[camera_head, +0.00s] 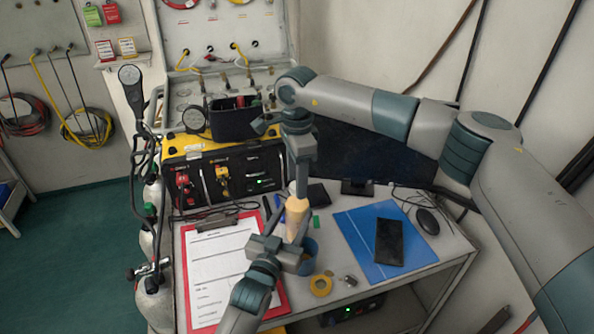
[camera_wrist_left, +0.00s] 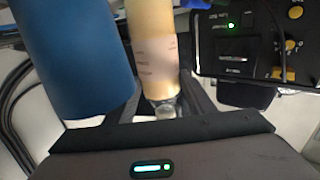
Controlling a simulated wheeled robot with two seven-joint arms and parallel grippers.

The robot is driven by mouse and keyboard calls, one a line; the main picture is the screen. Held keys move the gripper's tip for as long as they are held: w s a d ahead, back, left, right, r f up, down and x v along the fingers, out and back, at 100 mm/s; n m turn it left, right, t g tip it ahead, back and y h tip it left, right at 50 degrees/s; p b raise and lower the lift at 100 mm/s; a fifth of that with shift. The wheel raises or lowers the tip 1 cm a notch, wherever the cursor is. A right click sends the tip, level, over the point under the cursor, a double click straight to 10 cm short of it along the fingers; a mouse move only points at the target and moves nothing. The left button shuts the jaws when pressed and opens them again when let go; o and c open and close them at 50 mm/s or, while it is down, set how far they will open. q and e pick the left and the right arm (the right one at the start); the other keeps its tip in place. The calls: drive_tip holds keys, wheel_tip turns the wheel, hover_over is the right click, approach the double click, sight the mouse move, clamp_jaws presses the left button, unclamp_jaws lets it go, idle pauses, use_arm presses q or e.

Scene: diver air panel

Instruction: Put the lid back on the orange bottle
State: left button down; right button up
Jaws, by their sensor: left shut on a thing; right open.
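The orange bottle (camera_head: 297,212) is pale orange and stands out above the table in the head view. It also shows in the left wrist view (camera_wrist_left: 153,45), with a pale label and a clear narrow end near the fingers. My left gripper (camera_head: 283,245) is shut on the bottle around that narrow end. My right gripper (camera_head: 299,183) points down from above, open, close to the far end of the bottle. I cannot clearly make out the lid; its place may be hidden by the grippers.
A blue cup (camera_head: 309,259) is close beside the bottle; a blue cylinder (camera_wrist_left: 75,55) is large in the wrist view. A yellow tape roll (camera_head: 321,285), a red clipboard (camera_head: 277,285), a blue folder (camera_head: 352,235) and a mouse (camera_head: 428,221) lie around. The yellow-topped panel (camera_head: 205,152) stands behind.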

drive_tip(key=shift+f, duration=0.1)
clamp_jaws()
drive_tip(key=m, duration=0.3)
drive_tip(key=shift+m, duration=0.3)
drive_tip(key=m, duration=1.1)
drive_tip(key=shift+o, duration=0.8)
unclamp_jaws()
